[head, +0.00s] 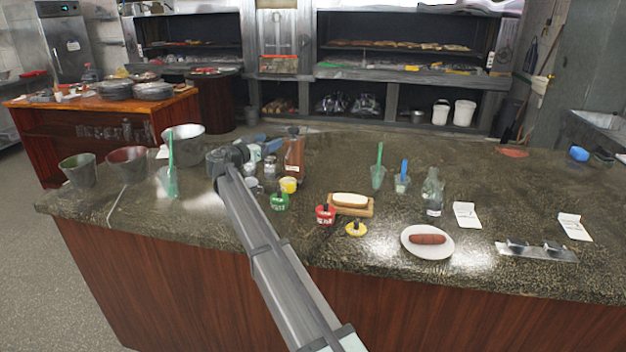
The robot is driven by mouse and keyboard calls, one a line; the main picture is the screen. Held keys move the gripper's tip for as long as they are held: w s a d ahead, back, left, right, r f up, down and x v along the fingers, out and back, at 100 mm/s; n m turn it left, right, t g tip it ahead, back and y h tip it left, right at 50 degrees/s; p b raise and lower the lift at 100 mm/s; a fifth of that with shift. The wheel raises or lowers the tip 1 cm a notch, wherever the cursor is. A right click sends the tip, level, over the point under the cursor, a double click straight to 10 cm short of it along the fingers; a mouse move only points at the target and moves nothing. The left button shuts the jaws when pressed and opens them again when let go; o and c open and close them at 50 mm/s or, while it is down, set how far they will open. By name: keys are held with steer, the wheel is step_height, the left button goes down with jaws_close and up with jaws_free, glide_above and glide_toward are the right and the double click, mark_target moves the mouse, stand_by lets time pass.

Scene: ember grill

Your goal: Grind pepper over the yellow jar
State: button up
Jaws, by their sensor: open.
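A small yellow-topped jar (289,185) stands on the dark stone counter, left of the middle, just right of my arm. A low yellow item with a black knob (355,230) lies nearer the front edge. My gripper (226,156) is over the left part of the counter, to the left of and beyond the yellow-topped jar, apart from it. It is open; its fingers are small and partly hidden by the wrist. Small shaker-like containers (270,166) stand just right of my gripper. I cannot tell which of them is the pepper grinder.
A green jar (280,201) and a red jar (325,215) stand close to the yellow-topped jar. A brown bottle (293,158) is behind it. Metal buckets (78,170) are at left. A bun on a board (350,203) and a sausage plate (408,249) are to the right.

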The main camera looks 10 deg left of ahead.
steer(key=f+m+g+y, duration=0.2)
steer(key=f+y, duration=0.1)
steer(key=f+m+g+y, duration=0.2)
steer(key=f+y, duration=0.1)
steer(key=y, duration=0.1)
steer(key=w+a+f+m+g+y, duration=0.1)
steer(key=f+m+g+y, duration=0.1)
steer(key=f+g+y, duration=0.1)
steer(key=shift+f+y, duration=0.4)
steer(key=shift+f, duration=0.15)
steer(key=d+r+m+g+y, duration=0.2)
steer(key=d+r+m+y, duration=0.4)
steer(key=d+m+y, duration=0.4)
steer(key=d+f, duration=0.2)
steer(key=s+d+f+m+g+h, duration=0.1)
steer(key=d+f, duration=0.1)
steer(key=f, duration=0.1)
steer(key=d+f+m+g, duration=0.1)
steer(key=d+f, duration=0.1)
steer(key=shift+s+d+f+h, duration=0.15)
steer(key=shift+d+f+h, duration=0.1)
steer(key=shift+h, duration=0.05)
stand_by(1.0)
